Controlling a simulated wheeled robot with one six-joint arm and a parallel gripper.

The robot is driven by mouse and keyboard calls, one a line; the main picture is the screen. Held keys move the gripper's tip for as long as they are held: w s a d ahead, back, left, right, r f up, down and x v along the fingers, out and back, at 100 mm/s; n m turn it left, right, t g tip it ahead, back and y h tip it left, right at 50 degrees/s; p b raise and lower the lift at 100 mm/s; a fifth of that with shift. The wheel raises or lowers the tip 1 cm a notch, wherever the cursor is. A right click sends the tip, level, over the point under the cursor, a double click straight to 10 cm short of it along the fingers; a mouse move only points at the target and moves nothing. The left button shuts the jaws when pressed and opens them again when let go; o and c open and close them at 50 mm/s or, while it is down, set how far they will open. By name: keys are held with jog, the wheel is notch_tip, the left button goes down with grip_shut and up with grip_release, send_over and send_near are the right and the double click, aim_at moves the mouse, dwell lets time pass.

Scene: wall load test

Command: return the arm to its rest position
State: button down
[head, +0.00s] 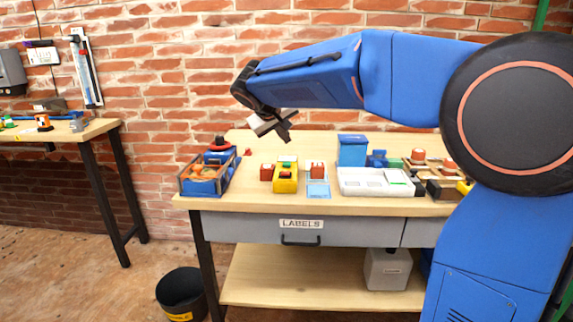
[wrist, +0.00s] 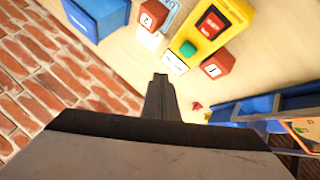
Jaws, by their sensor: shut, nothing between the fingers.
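My blue arm reaches across the upper part of the head view from the right. My gripper (head: 284,132) hangs above the back of the workbench (head: 340,207), in front of the brick wall. It is shut and empty, and it is apart from everything on the bench. In the wrist view the shut fingers (wrist: 160,82) point toward the bench top near the wall.
Below my gripper are a yellow box (head: 285,182) with red and green buttons and red numbered blocks (head: 317,169). A blue crate (head: 205,187) is left, a white tray (head: 375,188) right. A black bin (head: 181,292) is on the floor.

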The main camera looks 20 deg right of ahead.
dwell(0.4)
jog(key=s+d+f+g+y, duration=0.1)
jog(key=s+d, duration=0.2)
jog(key=s, duration=0.2)
jog(key=s+d+f, duration=0.2)
jog(key=s, duration=0.4)
jog(key=s+d+f+y, duration=0.1)
jog(key=s+f, duration=0.4)
jog(key=s, duration=0.5)
jog(key=s+d+f+m+g+y, duration=0.1)
jog(key=s+f+y, duration=0.1)
jog(key=s+f, duration=0.4)
jog(key=s+f+y, duration=0.1)
jog(key=s+f, duration=0.4)
jog(key=s, duration=1)
jog(key=shift+s+d+f+m+g, duration=0.15)
jog(key=shift+d+f+m+g, duration=0.15)
jog(key=shift+d+m, duration=0.1)
jog(key=shift+r, duration=0.1)
